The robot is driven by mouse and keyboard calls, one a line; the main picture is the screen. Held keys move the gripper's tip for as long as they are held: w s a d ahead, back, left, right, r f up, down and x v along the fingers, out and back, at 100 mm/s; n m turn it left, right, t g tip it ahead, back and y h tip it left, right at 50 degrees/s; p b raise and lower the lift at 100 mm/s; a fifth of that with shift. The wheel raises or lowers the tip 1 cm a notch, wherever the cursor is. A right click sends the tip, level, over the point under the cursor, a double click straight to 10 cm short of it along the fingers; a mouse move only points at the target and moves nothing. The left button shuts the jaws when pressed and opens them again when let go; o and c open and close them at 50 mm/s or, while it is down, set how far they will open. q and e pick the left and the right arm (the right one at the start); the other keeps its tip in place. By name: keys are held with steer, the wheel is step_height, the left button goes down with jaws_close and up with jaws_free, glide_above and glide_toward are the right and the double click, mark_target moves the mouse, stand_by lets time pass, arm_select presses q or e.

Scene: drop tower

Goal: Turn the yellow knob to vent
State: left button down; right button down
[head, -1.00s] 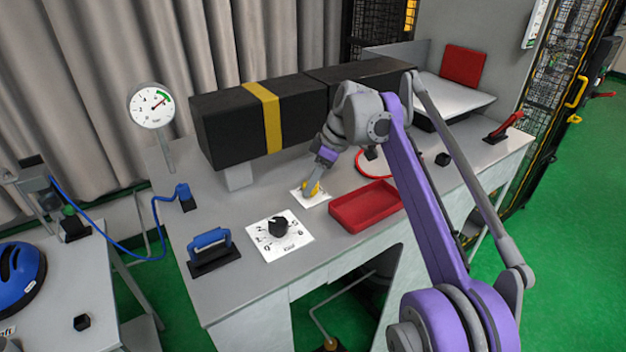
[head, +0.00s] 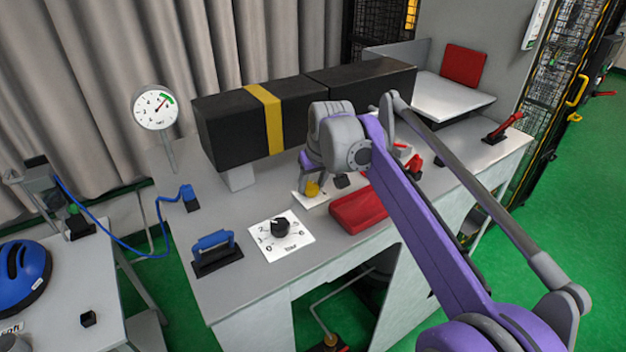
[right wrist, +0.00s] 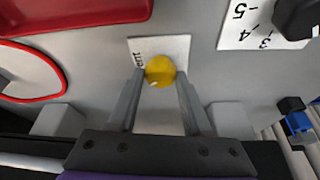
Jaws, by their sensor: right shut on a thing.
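The yellow knob (head: 312,188) stands on a white card (head: 316,201) on the grey bench; the card is partly hidden behind my wrist in the head view. In the right wrist view the knob (right wrist: 160,70) sits between the two fingers of my right gripper (right wrist: 160,80), which is shut on it. The card (right wrist: 176,46) carries lettering, partly hidden, ending in "ent". A small light mark shows on the knob's near side; I cannot tell its exact setting. My left gripper is not in view.
A black numbered dial (head: 280,227) is left of the knob, near a blue handle (head: 213,243). A red tray (head: 358,210) lies close on the right. A long black block (head: 235,130) with a yellow band stands behind. A round gauge (head: 156,107) stands at back left.

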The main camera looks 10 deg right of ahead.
steer(key=m+h+p, duration=0.1)
steer(key=m, duration=0.2)
steer(key=shift+a+r, duration=0.1)
steer(key=shift+a, duration=0.05)
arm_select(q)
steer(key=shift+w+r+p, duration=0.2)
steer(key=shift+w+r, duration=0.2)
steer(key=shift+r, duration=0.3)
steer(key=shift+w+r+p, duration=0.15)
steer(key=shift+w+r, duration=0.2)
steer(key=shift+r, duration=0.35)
arm_select(e)
steer(key=shift+m+h, duration=0.9)
steer(key=shift+m, duration=1)
steer(key=shift+c, duration=1.7)
jaws_free()
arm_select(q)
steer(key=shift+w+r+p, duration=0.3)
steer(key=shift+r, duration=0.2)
arm_select(e)
steer(key=v, duration=1)
steer(key=shift+r, duration=0.3)
